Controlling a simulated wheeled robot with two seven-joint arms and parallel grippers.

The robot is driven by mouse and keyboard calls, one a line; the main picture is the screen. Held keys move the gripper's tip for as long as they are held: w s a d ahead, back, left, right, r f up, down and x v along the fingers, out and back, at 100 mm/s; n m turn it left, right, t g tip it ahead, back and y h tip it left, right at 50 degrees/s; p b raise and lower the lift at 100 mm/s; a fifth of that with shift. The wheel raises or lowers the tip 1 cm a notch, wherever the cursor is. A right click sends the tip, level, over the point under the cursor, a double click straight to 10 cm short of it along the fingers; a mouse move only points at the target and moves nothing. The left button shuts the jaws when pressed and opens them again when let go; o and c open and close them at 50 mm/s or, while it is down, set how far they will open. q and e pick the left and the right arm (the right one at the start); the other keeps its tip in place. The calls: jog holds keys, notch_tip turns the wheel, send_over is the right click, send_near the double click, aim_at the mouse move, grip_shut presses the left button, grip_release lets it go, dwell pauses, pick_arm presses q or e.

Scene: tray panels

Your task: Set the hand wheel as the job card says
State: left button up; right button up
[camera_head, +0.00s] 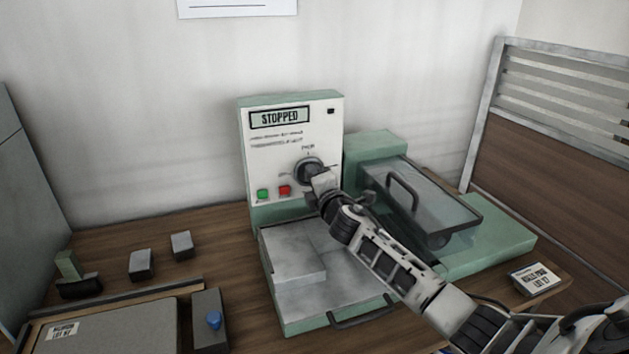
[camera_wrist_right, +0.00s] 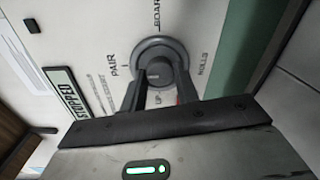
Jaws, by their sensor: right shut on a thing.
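The hand wheel (camera_head: 308,170) is a round dark grey dial on the front panel of a green and white machine (camera_head: 290,97). In the right wrist view the hand wheel (camera_wrist_right: 163,58) has PAIR, BOARD, ROLLS and UP lettered around it. My right gripper (camera_head: 318,184) is at the dial; in the wrist view its dark fingers (camera_wrist_right: 160,90) are shut on the dial's central knob. The fingers hide part of the lower dial, and I cannot tell where its pointer stands. A white sheet (camera_head: 237,8) on the wall is cut off, its writing out of view. My left gripper is not in view.
The machine's display (camera_head: 280,118) reads STOPPED. Green (camera_head: 263,194) and red (camera_head: 285,191) buttons sit left of the dial. A hinged clear cover (camera_head: 425,200) stands right. A labelled box (camera_head: 534,279), a grey case (camera_head: 120,325) and small blocks (camera_head: 142,265) lie on the wooden bench.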

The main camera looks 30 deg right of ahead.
jog(key=shift+m, duration=0.4)
jog(key=o, duration=1)
pick_arm(q)
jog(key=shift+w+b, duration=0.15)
jog(key=shift+b, duration=0.2)
pick_arm(e)
jog(key=v, duration=1.6)
jog(key=shift+f, duration=0.1)
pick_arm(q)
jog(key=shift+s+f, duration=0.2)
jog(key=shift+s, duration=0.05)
